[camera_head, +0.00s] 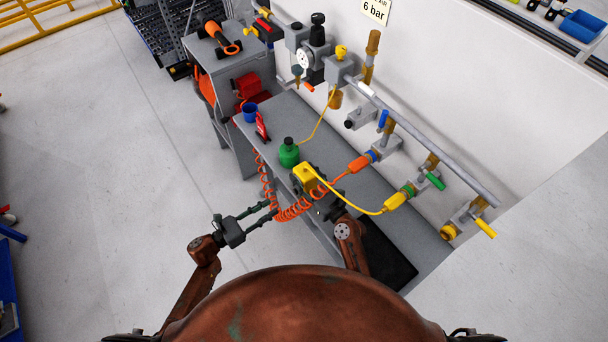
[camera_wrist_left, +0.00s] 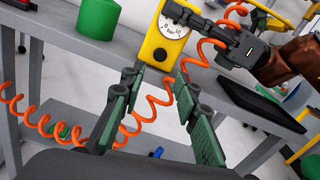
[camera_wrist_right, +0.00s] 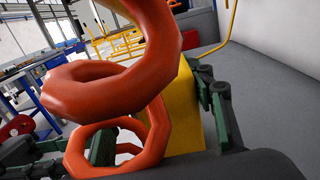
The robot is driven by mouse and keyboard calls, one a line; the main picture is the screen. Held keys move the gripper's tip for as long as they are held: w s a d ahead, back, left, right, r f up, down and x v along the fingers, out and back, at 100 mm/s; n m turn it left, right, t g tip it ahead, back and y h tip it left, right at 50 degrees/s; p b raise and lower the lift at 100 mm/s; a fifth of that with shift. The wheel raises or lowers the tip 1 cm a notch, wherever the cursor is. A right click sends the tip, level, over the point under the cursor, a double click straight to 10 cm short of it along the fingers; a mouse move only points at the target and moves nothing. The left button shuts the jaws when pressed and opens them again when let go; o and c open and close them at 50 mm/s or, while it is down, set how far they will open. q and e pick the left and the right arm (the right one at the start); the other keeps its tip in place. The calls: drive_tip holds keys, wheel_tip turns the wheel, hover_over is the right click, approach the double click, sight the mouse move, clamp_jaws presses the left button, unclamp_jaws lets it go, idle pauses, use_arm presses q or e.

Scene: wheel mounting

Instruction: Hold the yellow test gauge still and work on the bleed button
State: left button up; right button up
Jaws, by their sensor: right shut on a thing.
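The yellow test gauge (camera_head: 304,178) is above the front edge of the bench. My right gripper (camera_head: 314,190) is shut on it, with fingers on its sides in the right wrist view (camera_wrist_right: 182,112). The left wrist view shows the gauge's body (camera_wrist_left: 160,48) with a white dial facing that camera. A small dark round spot below the dial looks like the bleed button (camera_wrist_left: 159,55). My left gripper (camera_head: 270,209) is open and empty, in front of the bench, apart from the gauge. Its fingers (camera_wrist_left: 157,82) point toward the gauge's lower end.
An orange coiled hose (camera_head: 284,212) hangs between my left gripper and the gauge. It fills much of the right wrist view (camera_wrist_right: 90,90). A green container (camera_head: 289,155) and blue cup (camera_head: 250,112) stand on the bench (camera_head: 290,108). A pipe with valves (camera_head: 428,150) runs behind.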

use_arm(q)
drive_tip(key=shift+c, duration=0.4)
clamp_jaws()
idle(1.4)
